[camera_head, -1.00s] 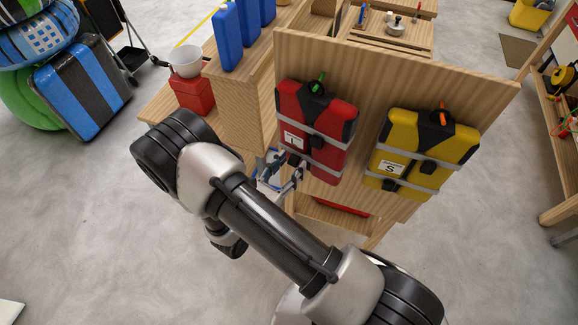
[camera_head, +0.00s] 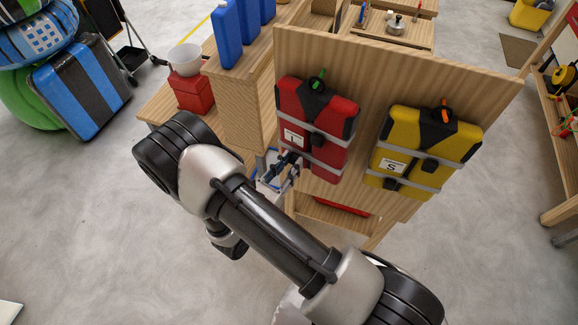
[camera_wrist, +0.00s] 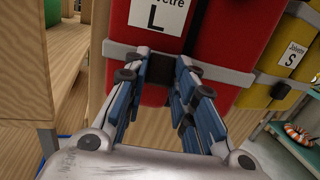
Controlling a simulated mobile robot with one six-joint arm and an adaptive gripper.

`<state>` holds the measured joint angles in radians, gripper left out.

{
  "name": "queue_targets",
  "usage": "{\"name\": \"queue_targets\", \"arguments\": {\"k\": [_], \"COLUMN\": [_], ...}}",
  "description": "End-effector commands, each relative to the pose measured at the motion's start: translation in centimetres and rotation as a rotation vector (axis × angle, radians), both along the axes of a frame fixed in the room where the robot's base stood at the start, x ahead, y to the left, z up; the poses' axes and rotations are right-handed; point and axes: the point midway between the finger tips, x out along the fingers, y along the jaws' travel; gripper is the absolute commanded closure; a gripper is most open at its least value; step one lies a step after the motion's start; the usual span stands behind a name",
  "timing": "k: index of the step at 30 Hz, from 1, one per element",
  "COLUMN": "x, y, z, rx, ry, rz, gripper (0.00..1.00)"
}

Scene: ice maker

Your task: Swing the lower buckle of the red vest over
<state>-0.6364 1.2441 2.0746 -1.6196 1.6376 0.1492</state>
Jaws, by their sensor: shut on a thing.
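The red vest (camera_head: 318,112) hangs on the wooden board with two grey straps across it. Its upper buckle (camera_head: 317,140) is black and sits right of the white L label. The lower strap (camera_wrist: 232,76) runs just below the label in the wrist view. My gripper (camera_head: 292,159) is at the left part of this strap, shut on the lower buckle. In the wrist view my gripper (camera_wrist: 159,62) reaches up to the strap from below, with blue-sided fingers on both sides.
A yellow vest (camera_head: 425,145) with an S label hangs to the right on the same board (camera_head: 375,70). A wooden table with a red box (camera_head: 192,92) and blue bottles (camera_head: 228,35) stands at the left. Open floor lies in front.

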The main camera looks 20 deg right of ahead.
Motion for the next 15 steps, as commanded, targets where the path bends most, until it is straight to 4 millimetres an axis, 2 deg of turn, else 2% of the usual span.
{"name": "queue_targets", "arguments": {"k": [1,6,15], "x": [-0.02,0.11,0.34], "y": [-0.13,-0.32,-0.53], "z": [-0.98,-1.73,-1.81], "rx": [-0.030,-0.136,-0.264], "ry": [-0.021,-0.111,-0.217], "rz": [-0.001,0.003,0.009], "gripper": [0.99,0.99,0.99]}}
